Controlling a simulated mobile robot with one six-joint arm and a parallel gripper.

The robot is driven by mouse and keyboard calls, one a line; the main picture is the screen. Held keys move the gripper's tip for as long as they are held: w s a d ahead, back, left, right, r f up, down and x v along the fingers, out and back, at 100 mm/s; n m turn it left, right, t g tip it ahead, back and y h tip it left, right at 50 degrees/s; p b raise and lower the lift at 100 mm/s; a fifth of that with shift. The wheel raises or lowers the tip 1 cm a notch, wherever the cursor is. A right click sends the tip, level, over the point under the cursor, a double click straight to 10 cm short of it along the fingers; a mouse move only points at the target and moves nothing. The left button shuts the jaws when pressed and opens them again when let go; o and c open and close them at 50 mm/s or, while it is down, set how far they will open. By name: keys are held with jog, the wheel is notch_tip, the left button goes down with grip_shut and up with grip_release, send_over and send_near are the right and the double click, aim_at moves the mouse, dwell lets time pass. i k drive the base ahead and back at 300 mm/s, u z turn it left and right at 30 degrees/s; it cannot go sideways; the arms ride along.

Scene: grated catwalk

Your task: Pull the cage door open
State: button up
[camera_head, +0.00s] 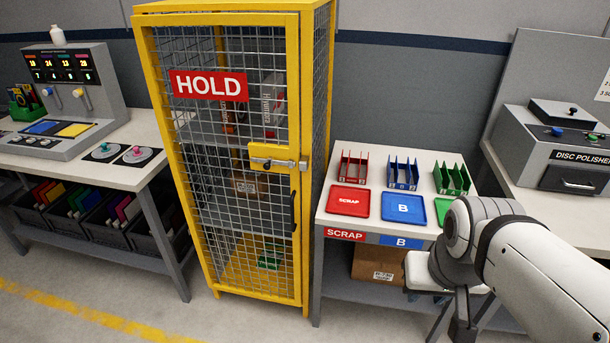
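The cage door (291,116) is a yellow frame with wire mesh on the front of a tall yellow cage (323,50). It carries a red HOLD sign (208,86) and looks closed. A metal latch (276,163) sits at mid-height on its right side and reaches to the cage's right post. A dark vertical handle (293,211) is just below the latch. My gripper (461,328) hangs at the lower right, well to the right of the door and apart from it. Its fingers are partly cut off and too unclear to read.
A table (332,215) with trays and racks stands right of the cage, with a cardboard box (379,268) underneath. A disc polisher (565,150) is further right. A bench (128,177) with a control panel stands left. Floor before the cage is clear.

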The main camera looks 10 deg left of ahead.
aim_at(230, 86)
jog(key=i, duration=0.95)
